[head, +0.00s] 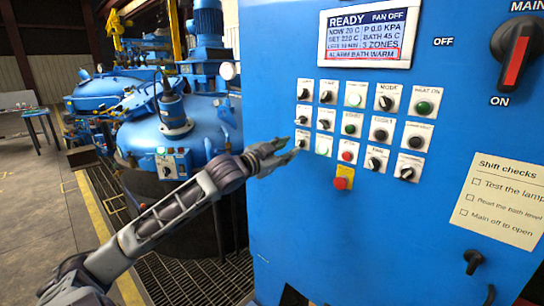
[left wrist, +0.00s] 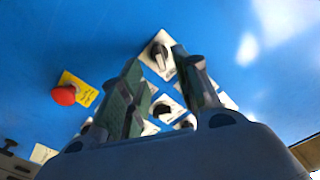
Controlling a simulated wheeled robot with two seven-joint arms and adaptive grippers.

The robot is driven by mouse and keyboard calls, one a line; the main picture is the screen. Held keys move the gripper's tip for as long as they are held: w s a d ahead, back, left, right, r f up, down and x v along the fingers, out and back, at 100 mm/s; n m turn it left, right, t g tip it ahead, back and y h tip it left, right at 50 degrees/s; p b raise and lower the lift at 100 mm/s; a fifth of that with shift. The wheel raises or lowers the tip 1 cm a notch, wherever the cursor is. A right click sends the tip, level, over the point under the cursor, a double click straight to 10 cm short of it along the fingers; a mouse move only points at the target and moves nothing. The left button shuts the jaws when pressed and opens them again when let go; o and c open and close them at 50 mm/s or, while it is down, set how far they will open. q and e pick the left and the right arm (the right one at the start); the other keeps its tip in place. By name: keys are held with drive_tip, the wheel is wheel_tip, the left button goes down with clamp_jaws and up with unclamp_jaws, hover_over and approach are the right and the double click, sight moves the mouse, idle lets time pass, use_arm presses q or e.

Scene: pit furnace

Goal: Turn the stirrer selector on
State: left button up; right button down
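The blue cabinet's control panel carries several black selectors on white plates; their small labels are too blurred for me to tell which is the stirrer's. My left gripper (head: 293,147) reaches in from the left, its fingertips close to the lower-left selector (head: 302,141). In the left wrist view, the open fingers of my left gripper (left wrist: 157,58) show a gap with a black selector (left wrist: 159,55) between the tips. I cannot tell whether they touch it. My right gripper is not in view.
A red stop button (head: 341,183) on a yellow plate sits just below the panel rows. The display (head: 362,36) reads READY, FAN OFF. A large main switch (head: 517,55) is at the upper right. Blue vessels (head: 175,130) stand behind my left arm.

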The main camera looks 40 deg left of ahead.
use_arm(q)
drive_tip(key=s, duration=0.6)
drive_tip(key=shift+a, duration=0.2)
idle(0.4)
drive_tip(key=shift+r, duration=0.1)
idle(0.5)
